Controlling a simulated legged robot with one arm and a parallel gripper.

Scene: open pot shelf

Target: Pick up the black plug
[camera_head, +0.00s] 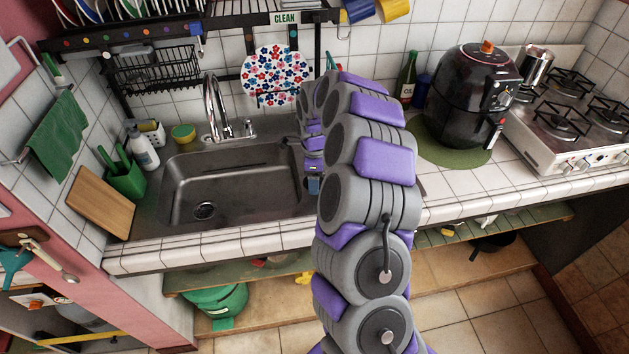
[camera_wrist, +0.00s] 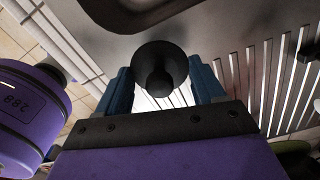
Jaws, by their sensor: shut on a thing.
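The black plug (camera_wrist: 160,66) shows in the wrist view, a dark round disc with a knob on the side toward me. My gripper (camera_wrist: 163,92) has its two blue fingers on either side of the plug, shut on it. In the head view my gripper (camera_head: 313,184) is low over the right end of the sink area, mostly hidden behind my arm. The plug cannot be made out in the head view.
The steel sink (camera_head: 238,185) lies to the left, with a tap (camera_head: 215,105) behind it. A slatted drainboard (camera_wrist: 262,80) shows under the gripper. A black air fryer (camera_head: 470,95) and a stove (camera_head: 570,120) stand to the right.

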